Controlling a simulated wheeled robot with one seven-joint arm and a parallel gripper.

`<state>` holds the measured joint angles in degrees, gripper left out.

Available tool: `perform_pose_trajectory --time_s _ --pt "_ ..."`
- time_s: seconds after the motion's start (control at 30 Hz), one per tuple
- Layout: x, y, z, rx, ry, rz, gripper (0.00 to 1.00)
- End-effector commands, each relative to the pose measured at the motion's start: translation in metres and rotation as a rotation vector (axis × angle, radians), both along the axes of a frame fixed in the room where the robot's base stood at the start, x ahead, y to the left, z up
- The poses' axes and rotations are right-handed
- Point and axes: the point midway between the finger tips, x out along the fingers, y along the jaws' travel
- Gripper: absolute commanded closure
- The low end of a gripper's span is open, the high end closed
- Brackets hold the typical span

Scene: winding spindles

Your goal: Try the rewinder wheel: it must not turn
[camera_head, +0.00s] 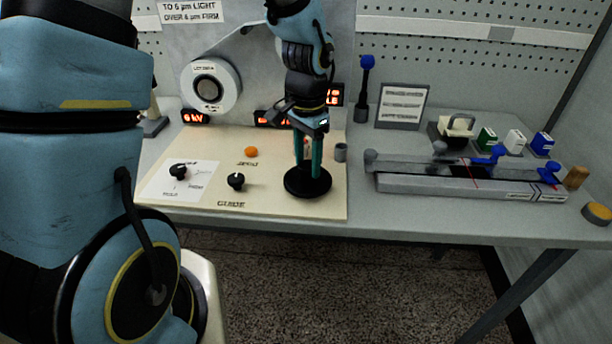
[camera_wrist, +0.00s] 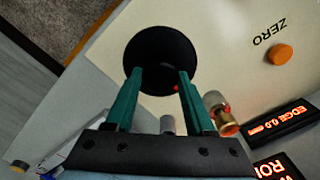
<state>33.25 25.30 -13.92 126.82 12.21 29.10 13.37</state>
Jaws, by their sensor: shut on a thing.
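The rewinder wheel (camera_head: 309,190) is a black disc at the right end of the cream control panel (camera_head: 225,206). It also shows in the wrist view (camera_wrist: 160,42), upper middle. My gripper (camera_head: 308,170) points down at it with two teal fingers. In the wrist view my gripper (camera_wrist: 160,73) has its fingertips on the wheel, a little apart, shut on a part of it. The exact part gripped is hidden in the dark between the fingers.
An orange button (camera_head: 251,152) and two black knobs (camera_head: 236,181) sit on the panel. A brass-and-red fitting (camera_wrist: 222,115) and a grey cylinder (camera_head: 341,152) stand close to the wheel. A grey rail fixture (camera_head: 470,185) lies to the right. A white roll (camera_head: 211,85) is on the back plate.

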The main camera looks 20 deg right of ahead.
Motion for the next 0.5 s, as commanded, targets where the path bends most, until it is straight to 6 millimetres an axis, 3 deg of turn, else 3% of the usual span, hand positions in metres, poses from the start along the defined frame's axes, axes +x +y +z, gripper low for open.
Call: perform_pose_trajectory --time_s 0.5 --pt "-0.0001 0.0002 0.0015 0.001 0.0 -0.14 1.0"
